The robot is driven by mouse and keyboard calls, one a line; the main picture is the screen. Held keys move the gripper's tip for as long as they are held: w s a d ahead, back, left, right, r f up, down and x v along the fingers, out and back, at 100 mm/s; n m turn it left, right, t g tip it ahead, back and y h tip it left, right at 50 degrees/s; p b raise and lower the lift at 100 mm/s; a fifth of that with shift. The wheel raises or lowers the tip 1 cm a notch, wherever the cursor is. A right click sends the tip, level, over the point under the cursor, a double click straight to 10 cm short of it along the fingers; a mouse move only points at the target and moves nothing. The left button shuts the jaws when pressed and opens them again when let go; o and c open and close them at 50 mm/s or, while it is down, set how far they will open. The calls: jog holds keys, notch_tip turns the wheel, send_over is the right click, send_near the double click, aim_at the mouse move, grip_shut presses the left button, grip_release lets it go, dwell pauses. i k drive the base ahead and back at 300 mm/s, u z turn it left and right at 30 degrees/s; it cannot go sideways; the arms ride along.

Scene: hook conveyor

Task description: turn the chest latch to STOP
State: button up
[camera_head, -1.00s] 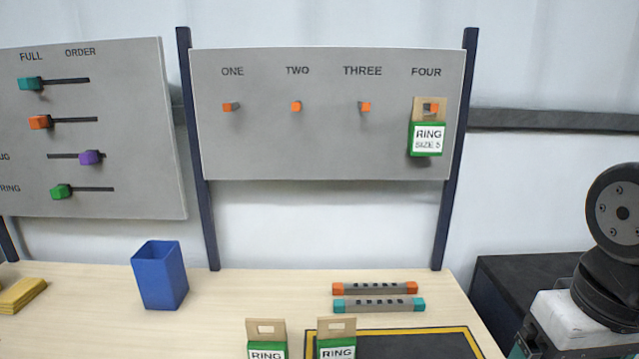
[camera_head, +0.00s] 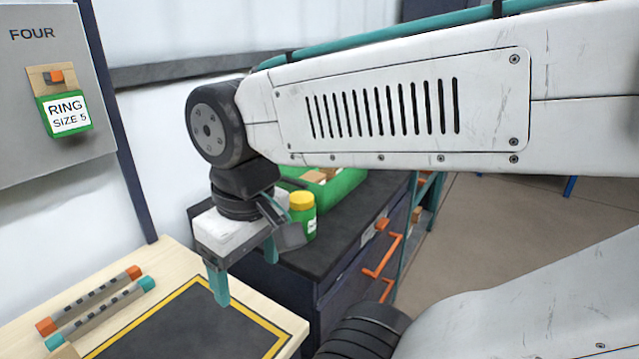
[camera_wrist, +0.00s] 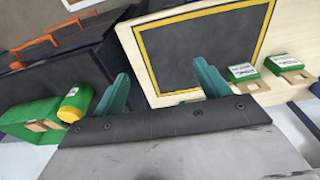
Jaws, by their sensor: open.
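The dark chest (camera_head: 335,262) stands right of the wooden table in the head view, with orange handles (camera_head: 383,258) on its front. A small orange piece beside a light plate (camera_head: 375,230) sits high on that front; it may be the latch, but its setting and any STOP mark are too small to read. In the wrist view the chest (camera_wrist: 62,62) and its orange parts (camera_wrist: 40,44) are at the upper left. My gripper (camera_head: 245,272) points down with teal fingers apart, empty, above the table's right end, left of the chest front. It also shows in the wrist view (camera_wrist: 163,75).
A green bin (camera_head: 335,190) and a yellow-lidded green jar (camera_head: 303,215) stand on the chest top. A black mat with yellow border (camera_head: 195,320) and two rods (camera_head: 95,300) lie on the table. A board with a RING pack (camera_head: 68,112) is left. Open floor (camera_head: 500,230) lies right.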

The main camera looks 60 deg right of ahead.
aim_at(381, 225)
jog(key=z, duration=0.5)
jog(key=k, duration=1.1)
jog(key=z, duration=0.45)
jog(key=i, duration=0.7)
jog(key=z, duration=0.55)
